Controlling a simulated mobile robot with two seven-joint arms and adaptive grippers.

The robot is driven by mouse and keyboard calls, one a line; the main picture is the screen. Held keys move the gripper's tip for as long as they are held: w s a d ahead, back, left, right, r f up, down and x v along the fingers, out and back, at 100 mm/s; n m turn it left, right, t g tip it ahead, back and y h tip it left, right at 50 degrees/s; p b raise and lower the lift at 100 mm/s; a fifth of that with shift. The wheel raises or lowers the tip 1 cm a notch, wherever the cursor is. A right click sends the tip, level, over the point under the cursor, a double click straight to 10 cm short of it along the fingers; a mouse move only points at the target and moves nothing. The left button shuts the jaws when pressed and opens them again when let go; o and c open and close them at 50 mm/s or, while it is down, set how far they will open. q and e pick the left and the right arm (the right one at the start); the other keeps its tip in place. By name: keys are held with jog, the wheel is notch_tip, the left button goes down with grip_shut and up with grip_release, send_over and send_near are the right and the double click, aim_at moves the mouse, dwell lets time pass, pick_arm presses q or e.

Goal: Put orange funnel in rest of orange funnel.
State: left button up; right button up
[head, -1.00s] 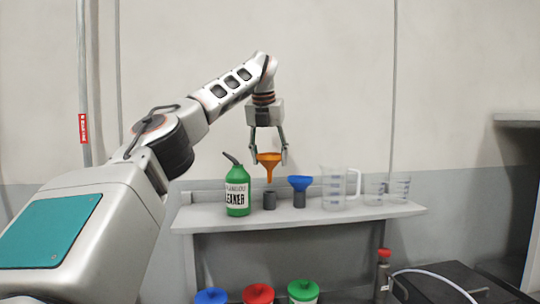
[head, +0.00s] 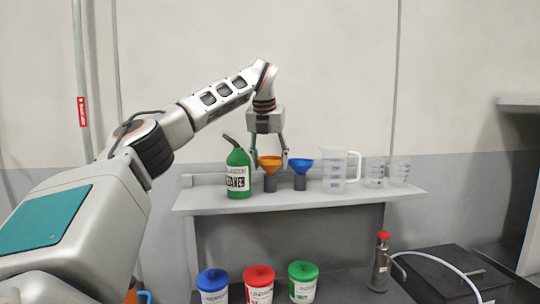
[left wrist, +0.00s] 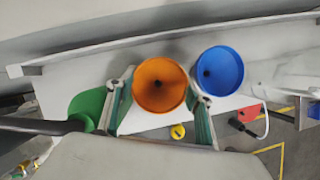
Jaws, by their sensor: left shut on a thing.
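The orange funnel (head: 270,162) is between the fingers of my left gripper (head: 269,162), which is shut on it. It is upright, with its lower part inside a dark grey cylindrical rest (head: 270,183) on the shelf. In the left wrist view the orange funnel (left wrist: 159,85) shows from above between the two fingers (left wrist: 160,105), and its rest is hidden beneath it. My right gripper is not in view.
A green cleaner bottle (head: 238,175) stands close left of the gripper. A blue funnel (head: 301,165) in a similar rest stands close right. A clear pitcher (head: 334,171) and two beakers are farther right on the shelf (head: 415,191).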

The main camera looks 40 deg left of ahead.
pick_arm(q)
jog(key=shift+f, duration=0.5)
dwell(0.4)
jog(key=o, duration=1)
jog(key=shift+r, duration=0.15)
jog(key=v, duration=1.2)
